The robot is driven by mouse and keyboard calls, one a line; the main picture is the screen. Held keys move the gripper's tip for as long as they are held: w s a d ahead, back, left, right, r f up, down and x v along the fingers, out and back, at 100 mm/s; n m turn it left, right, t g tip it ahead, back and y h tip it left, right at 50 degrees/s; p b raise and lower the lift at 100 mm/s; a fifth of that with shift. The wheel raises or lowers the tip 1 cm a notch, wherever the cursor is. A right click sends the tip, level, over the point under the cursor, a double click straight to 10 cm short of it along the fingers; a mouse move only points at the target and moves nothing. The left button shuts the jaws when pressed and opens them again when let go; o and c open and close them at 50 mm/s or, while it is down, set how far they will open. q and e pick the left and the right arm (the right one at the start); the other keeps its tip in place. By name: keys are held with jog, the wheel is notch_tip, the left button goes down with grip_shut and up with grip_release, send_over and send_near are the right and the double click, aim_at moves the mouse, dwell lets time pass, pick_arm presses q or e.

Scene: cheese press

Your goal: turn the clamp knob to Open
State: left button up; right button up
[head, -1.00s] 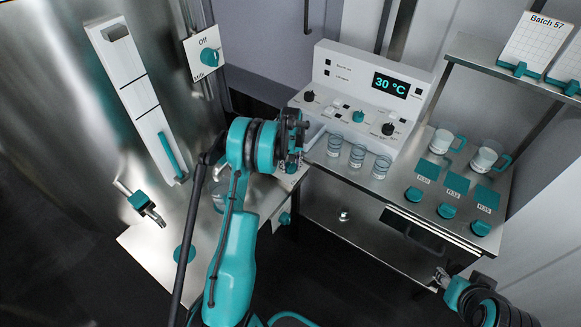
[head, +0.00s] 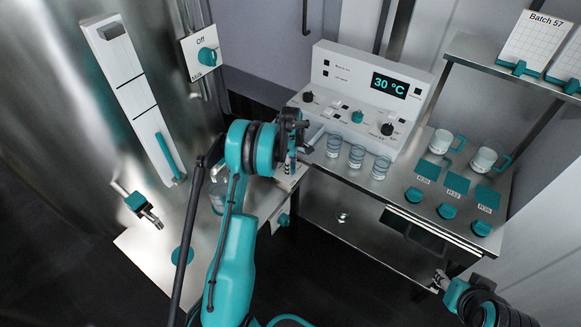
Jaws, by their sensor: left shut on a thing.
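My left gripper (head: 291,157) is at the left end of the control panel, pointing down at a small white plate (head: 290,178). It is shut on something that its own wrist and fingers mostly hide. From its place over the plate, this looks like the clamp knob, but I cannot read its setting or any Open mark. My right gripper (head: 438,281) is low at the right, in front of the bench and away from the plate. It is too small to tell whether its fingers are open.
The control panel (head: 345,75) reads 30 °C. Several glass jars (head: 356,156) stand before it, close to the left gripper's right. White mugs (head: 484,159) and teal-capped items (head: 445,210) are on the bench's right. A Milk knob (head: 208,57) set to Off is at upper left.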

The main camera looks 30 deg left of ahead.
pick_arm(q)
jog(key=n, duration=0.5)
jog(key=shift+w+n, duration=0.1)
jog(key=shift+n, duration=0.6)
jog(key=o, duration=1.2)
jog(key=shift+c, duration=0.2)
notch_tip(320, 180, up, 12)
